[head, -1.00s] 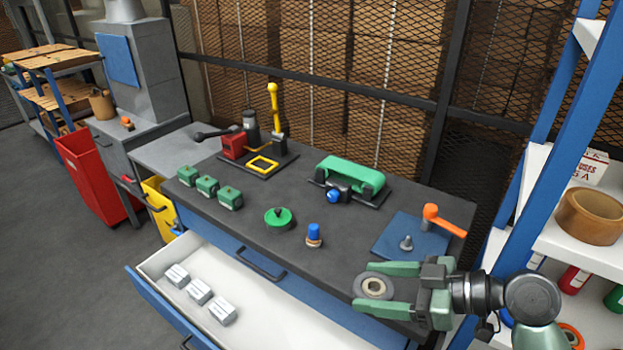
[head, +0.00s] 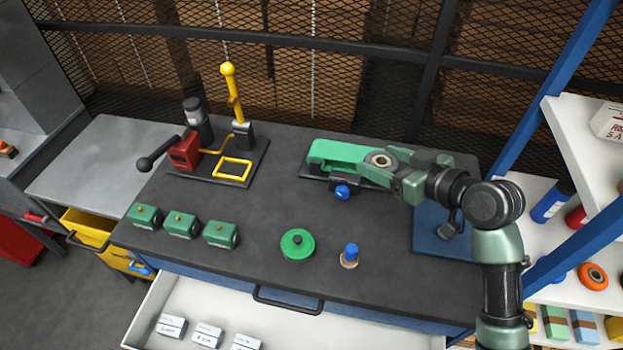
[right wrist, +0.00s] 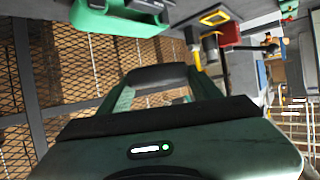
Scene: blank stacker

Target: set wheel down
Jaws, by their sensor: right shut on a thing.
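A grey wheel with a pale, tan-ringed hub (head: 381,160) is held between the fingers of my right gripper (head: 378,160). It is above the back of the dark bench, in front of or over the green-topped device (head: 333,152) with a blue knob (head: 342,192). In the right wrist view, the wheel (right wrist: 158,76) shows as a dark rim between the green fingers. How high the wheel is above the bench is hard to tell. My left gripper is not in view.
A blue mat (head: 428,240) lies at the right, partly hidden by my right arm. A green knobbed disc (head: 297,245) and a blue-topped stamp (head: 350,256) stand at the front. Several green blocks (head: 182,225) and a red-and-yellow press (head: 186,152) are left. A white drawer (head: 268,325) is open.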

